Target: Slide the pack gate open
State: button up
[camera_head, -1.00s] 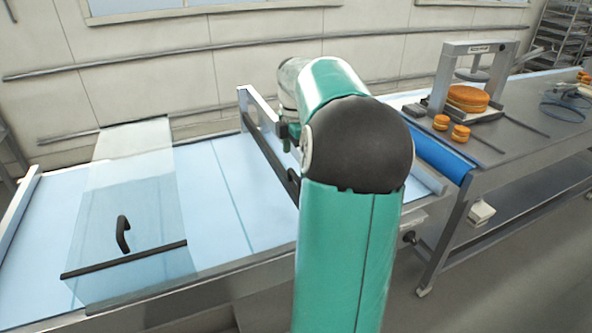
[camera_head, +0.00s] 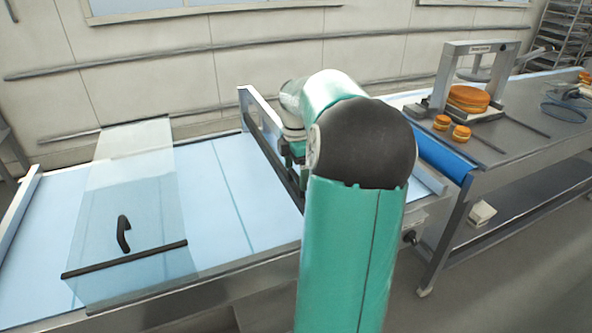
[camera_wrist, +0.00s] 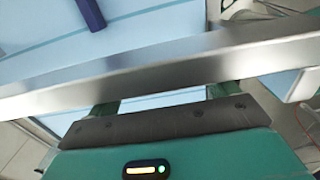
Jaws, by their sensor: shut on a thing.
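The pack gate (camera_head: 256,118) is a pale metal frame with a dark lower rail, standing across the light blue conveyor behind my arm. My arm hides its near part in the head view. In the wrist view a grey metal bar (camera_wrist: 160,72), seemingly part of the gate, crosses the picture in front of my gripper (camera_wrist: 162,98). My gripper's green fingers reach under this bar, and their tips are hidden behind it. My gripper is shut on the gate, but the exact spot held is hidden.
A clear guard with a black handle (camera_head: 123,234) covers the conveyor at the left. At the right a metal table (camera_head: 535,140) carries a press with orange rounds (camera_head: 467,98). A wall with rails stands behind. The conveyor (camera_head: 215,190) between guard and gate looks empty.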

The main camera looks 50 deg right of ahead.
notch_tip(320, 180, up, 5)
jog(key=shift+f, duration=0.2)
jog(key=o, duration=1.1)
jog(key=shift+s+a, duration=0.1)
jog(key=shift+s, duration=0.05)
notch_tip(320, 180, up, 14)
jog(key=shift+f, duration=0.15)
